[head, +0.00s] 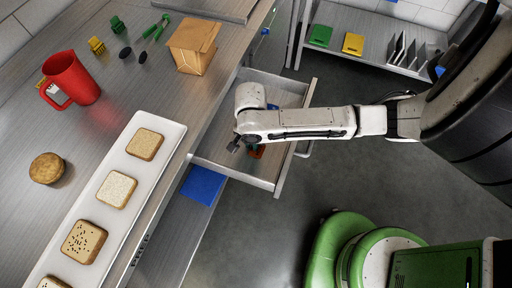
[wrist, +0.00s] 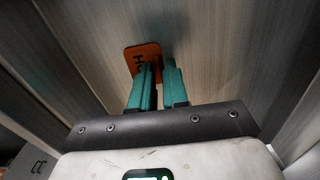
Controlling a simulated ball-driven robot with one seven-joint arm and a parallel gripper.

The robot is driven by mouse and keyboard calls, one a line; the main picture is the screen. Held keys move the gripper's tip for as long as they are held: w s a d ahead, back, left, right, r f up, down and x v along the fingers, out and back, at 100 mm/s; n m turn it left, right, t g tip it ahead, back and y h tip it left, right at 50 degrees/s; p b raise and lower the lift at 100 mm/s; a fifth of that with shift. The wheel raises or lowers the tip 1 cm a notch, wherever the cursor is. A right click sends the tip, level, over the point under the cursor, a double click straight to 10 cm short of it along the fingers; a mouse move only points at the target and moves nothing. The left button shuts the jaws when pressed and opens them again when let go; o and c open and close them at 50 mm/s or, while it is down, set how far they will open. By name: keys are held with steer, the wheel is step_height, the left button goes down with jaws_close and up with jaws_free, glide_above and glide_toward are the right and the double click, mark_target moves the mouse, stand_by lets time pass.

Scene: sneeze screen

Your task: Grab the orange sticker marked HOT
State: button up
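The orange sticker (wrist: 140,56) lies flat on the wooden-looking drawer floor in the wrist view. Dark letters starting with H show on it; the rest is hidden by the fingers. My gripper (wrist: 159,68) has two teal fingers with a narrow gap between them. The fingertips overlap the sticker's lower right part in the picture; I cannot tell whether they touch it. In the head view, a bit of the orange sticker (head: 259,152) shows inside the open drawer (head: 213,150), mostly under my arm.
On the counter stand a white tray (head: 170,132) with bread slices, a red mug (head: 75,82) and a paper bag (head: 193,45). A blue sheet (head: 203,185) lies below the drawer. A shelf (head: 372,35) stands at the back.

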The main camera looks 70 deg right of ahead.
jaws_close()
steer(key=shift+r, duration=0.1)
steer(key=shift+r, duration=0.55)
steer(key=s+d+r, duration=0.2)
steer(key=s+r, duration=0.2)
steer(key=s+d+r, duration=0.3)
steer(key=r, duration=0.1)
steer(key=s+d+r, duration=0.2)
steer(key=s+r, duration=0.1)
steer(key=s, duration=0.1)
steer(key=shift+s+d+r, duration=0.3)
steer(key=shift+d+r, duration=0.1)
